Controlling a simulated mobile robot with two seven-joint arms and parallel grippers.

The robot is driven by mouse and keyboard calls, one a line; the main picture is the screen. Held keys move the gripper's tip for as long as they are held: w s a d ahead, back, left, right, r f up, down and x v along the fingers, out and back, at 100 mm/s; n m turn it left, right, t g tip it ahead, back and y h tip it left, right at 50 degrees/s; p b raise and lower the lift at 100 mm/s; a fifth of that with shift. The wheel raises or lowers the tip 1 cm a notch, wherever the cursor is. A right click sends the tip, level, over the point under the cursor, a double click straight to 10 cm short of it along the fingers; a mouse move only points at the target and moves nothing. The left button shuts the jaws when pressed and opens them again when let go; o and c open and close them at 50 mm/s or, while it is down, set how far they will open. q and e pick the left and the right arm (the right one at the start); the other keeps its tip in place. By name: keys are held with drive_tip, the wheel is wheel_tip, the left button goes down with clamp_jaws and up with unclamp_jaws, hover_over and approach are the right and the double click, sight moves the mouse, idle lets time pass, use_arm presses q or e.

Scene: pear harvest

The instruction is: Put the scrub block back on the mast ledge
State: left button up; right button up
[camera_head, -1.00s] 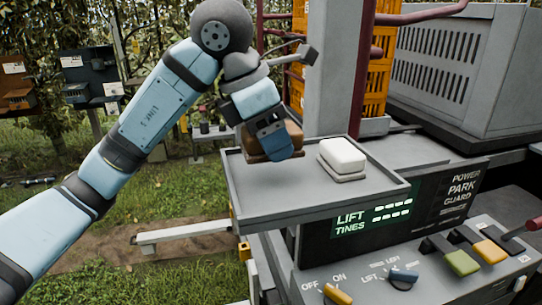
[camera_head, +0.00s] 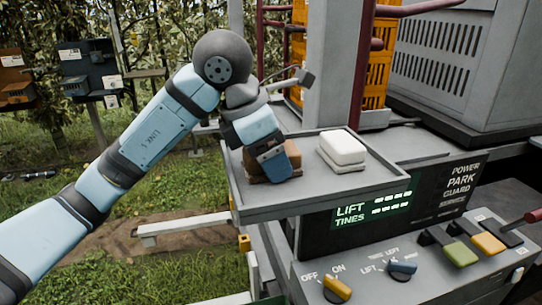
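The brown scrub block (camera_head: 256,160) is at the left part of the grey mast ledge (camera_head: 325,186), a shallow tray with a raised rim. The finger hides much of the block, and the far finger is hidden. A white block on a pale pad (camera_head: 342,149) sits to the right on the same ledge, apart from the gripper. My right gripper is out of view.
The grey mast (camera_head: 338,65) rises behind the ledge, beside a dark red post (camera_head: 362,70) and orange crates (camera_head: 378,70). Below is a control panel (camera_head: 425,262) with knobs and levers. Bare ledge lies at the front. A grey bin (camera_head: 450,60) stands at the right.

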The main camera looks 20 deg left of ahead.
use_arm(q)
drive_tip(key=shift+o, duration=0.4)
drive_tip(key=shift+f, duration=0.35)
drive_tip(key=shift+s, duration=0.15)
drive_tip(key=shift+d+r+p, duration=0.1)
drive_tip(key=shift+r+p, duration=0.25)
drive_tip(key=shift+p, duration=0.15)
drive_tip(key=b+v, duration=0.2)
drive_tip(key=v, duration=0.9)
drive_tip(key=shift+r, duration=0.1)
drive_tip(key=shift+a+r+b, duration=0.2)
drive_tip(key=shift+r+b, duration=0.1)
drive_tip(key=shift+r, duration=0.2)
